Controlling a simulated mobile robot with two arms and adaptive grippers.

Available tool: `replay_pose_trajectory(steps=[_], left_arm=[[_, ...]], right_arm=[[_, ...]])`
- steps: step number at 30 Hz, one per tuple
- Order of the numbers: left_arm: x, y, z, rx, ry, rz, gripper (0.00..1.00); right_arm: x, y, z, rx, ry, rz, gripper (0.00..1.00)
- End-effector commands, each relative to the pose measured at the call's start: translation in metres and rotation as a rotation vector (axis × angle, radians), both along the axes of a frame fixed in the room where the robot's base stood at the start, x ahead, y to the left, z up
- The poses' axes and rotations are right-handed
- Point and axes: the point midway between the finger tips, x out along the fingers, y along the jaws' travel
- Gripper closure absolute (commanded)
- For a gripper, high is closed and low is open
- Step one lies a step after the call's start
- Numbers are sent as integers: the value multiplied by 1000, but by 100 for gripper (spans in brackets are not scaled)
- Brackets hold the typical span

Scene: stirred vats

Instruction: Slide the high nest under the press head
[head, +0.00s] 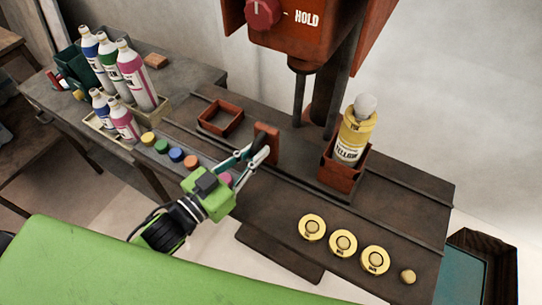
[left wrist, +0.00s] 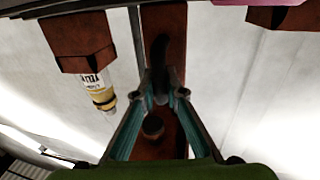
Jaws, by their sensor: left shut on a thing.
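A tall red nest (head: 339,180) stands on the railed bench, right of the press column, with a yellow bottle (head: 352,142) upright in it. The bottle and nest also show upside down in the left wrist view (left wrist: 98,90). A shallow, empty red nest (head: 220,116) lies further left. Between the nests stands an upright red-brown plate (head: 268,143). My left gripper (head: 262,150) is at this plate, shut on a dark handle (left wrist: 160,52) on its face. The press head (head: 300,66) hangs above the bench. My right gripper is out of view.
Left, crates hold several coloured bottles (head: 130,72). Several coloured caps (head: 176,155) line the bench's near left side. Three yellow discs (head: 343,244) and a small yellow knob (head: 408,276) lie near right. A dark bin (head: 478,268) stands beyond the right end.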

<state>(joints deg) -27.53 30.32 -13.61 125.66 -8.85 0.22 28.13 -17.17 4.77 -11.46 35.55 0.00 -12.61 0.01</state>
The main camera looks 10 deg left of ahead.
Motion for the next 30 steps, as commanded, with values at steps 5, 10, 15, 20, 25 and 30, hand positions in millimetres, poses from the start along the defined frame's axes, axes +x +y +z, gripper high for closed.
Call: replay_pose_trajectory(steps=[5, 10, 15, 20, 25, 30], left_arm=[[10, 34, 2, 6, -2, 1, 100], [19, 64, 2, 5, -3, 0, 100], [26, 89, 2, 3, -3, 0, 100], [32, 107, 2, 3, -4, -1, 100], [35, 118, 2, -1, -4, -2, 100], [36, 123, 2, -1, -3, -2, 100]], right_arm=[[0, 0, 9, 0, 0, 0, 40], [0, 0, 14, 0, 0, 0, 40], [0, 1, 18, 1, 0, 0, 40], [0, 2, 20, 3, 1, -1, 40], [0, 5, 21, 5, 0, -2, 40], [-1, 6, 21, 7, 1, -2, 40]])
